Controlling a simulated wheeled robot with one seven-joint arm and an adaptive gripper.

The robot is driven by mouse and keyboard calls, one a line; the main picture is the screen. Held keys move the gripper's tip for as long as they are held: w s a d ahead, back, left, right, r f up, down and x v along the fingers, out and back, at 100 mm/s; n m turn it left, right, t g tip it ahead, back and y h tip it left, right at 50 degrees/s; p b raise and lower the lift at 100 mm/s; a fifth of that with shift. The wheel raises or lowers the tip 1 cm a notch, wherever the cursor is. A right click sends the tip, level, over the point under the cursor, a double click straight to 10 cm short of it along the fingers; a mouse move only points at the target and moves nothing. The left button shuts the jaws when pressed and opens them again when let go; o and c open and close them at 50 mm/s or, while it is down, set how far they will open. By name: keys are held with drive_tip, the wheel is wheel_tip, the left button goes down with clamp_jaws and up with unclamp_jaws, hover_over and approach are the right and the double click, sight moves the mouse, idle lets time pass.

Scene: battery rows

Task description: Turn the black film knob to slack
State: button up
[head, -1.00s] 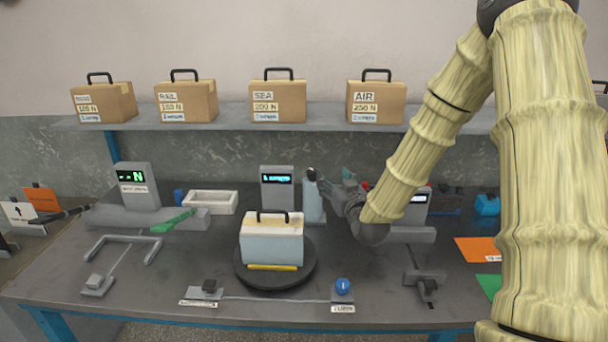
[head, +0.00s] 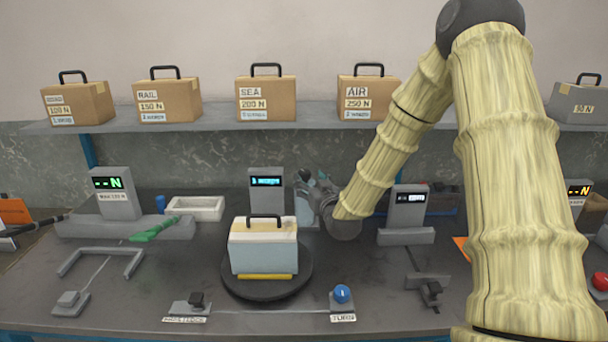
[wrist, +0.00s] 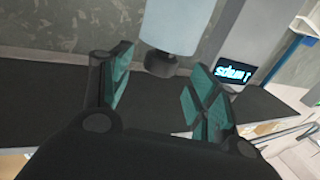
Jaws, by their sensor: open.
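The black film knob (wrist: 160,63) shows in the wrist view at the end of a pale blue film roll (wrist: 172,25). The picture there is upside down, so the knob is on top of the roll. My gripper (wrist: 158,95) is open, its teal-padded fingers on either side of the view with the knob beyond and between them, apart from both.
A wrapped case with a handle (head: 264,250) sits on a black turntable (head: 268,294) in front. A second display post (head: 407,207) stands right of my gripper. A shelf (head: 216,122) with boxes runs above.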

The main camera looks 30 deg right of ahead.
sight(307, 177)
drive_tip(key=shift+p+x, duration=0.3)
drive_tip(key=shift+x, duration=2.35)
drive_tip(key=c, duration=1)
